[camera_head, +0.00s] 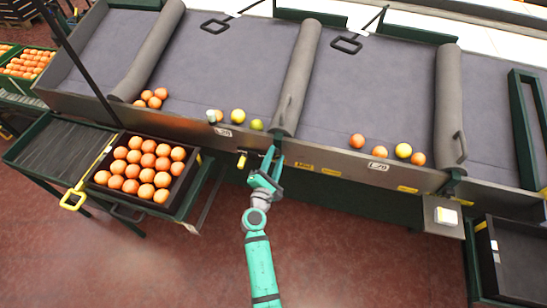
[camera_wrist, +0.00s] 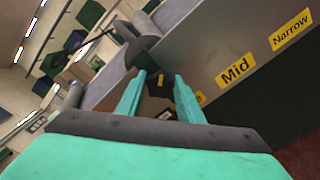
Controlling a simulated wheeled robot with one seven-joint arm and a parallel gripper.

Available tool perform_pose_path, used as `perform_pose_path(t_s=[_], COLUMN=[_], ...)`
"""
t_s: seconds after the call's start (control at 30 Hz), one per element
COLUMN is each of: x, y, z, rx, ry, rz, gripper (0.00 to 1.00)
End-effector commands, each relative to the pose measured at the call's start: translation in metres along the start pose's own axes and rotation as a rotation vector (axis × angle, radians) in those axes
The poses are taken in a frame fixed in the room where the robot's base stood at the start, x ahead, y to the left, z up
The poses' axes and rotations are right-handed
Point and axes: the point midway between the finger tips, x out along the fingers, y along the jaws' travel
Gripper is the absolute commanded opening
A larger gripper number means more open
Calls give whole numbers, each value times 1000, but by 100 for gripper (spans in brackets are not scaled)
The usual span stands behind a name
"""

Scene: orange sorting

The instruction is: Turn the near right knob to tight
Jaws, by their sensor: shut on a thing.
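A dark knob with a yellow mark (camera_wrist: 159,82) is on the grey metal front panel (camera_wrist: 215,75), between my fingers in the wrist view. My gripper (camera_wrist: 158,92) is shut on this knob, one teal finger on each side. Yellow labels run along the panel beside it: "Mid" (camera_wrist: 236,70) and "Narrow" (camera_wrist: 291,29). A third label, nearer the knob, is mostly hidden behind my right finger and cannot be read. In the head view my gripper (camera_head: 271,160) is at the front panel below the middle grey roller (camera_head: 299,75), and it hides the knob.
A dark crate of oranges (camera_head: 117,189) stands on a green stand to the left. Several fruits lie along the grey belt's near edge. A small yellow part (camera_head: 242,160) hangs on the panel left of my gripper. An empty dark crate (camera_head: 520,255) is at right. The red floor is clear.

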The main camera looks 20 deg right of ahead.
Motion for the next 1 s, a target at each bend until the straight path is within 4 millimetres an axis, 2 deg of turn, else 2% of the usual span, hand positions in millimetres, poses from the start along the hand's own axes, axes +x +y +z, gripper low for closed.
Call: perform_pose_path(t_s=[0.5, 0.73, 1.0], x=[-2, -3, -3], y=[-1, -1, -2], z=[-4, -6, -6], rx=[458, 596, 677], ry=[8, 9, 9], rz=[2, 2, 1], gripper=[11, 11, 11])
